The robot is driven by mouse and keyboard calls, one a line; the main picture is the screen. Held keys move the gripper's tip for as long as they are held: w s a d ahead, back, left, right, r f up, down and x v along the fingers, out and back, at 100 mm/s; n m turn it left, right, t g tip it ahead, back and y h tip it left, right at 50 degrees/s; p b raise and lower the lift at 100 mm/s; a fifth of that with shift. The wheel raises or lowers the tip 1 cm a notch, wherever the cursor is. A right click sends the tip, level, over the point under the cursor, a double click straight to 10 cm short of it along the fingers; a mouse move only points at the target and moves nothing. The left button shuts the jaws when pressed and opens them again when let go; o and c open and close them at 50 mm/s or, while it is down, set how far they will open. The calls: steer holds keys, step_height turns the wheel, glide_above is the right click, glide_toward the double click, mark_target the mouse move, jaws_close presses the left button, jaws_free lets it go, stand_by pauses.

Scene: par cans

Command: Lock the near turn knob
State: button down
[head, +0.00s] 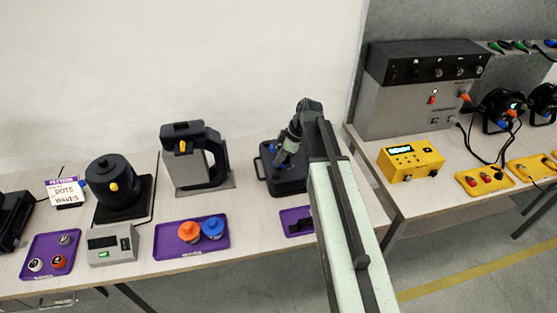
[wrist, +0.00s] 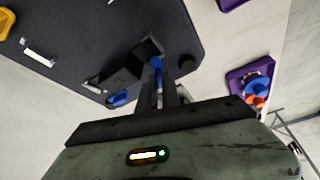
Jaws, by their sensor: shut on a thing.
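A dark fixture (head: 291,183) stands on the bench in the head view, with a small blue knob (head: 272,149) showing on its left. In the wrist view the dark base plate (wrist: 60,60) carries a black block. One blue turn knob (wrist: 118,98) sits beside that block, free of my fingers. Another blue piece (wrist: 157,64) is at my fingertips. My gripper (wrist: 168,85) is shut on this blue piece; the fingers hide part of it. In the head view my gripper (head: 282,158) reaches down over the fixture. The knob's turn angle cannot be told.
A purple tray (head: 296,221) lies in front of the fixture, partly behind my arm. A grey-black machine (head: 190,165) stands to the left, and a purple tray (head: 170,251) holds orange and blue pieces. A second bench with a yellow box (head: 411,161) is at right.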

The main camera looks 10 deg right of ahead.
steer(key=shift+w+n+g, duration=0.2)
steer(key=shift+n+g, duration=0.6)
steer(key=shift+n, duration=1.3)
steer(key=c, duration=1.5)
jaws_free()
steer(key=shift+c, duration=0.2)
steer(key=p+v, duration=0.7)
steer(key=shift+d+r, duration=0.3)
steer(key=shift+r, duration=0.05)
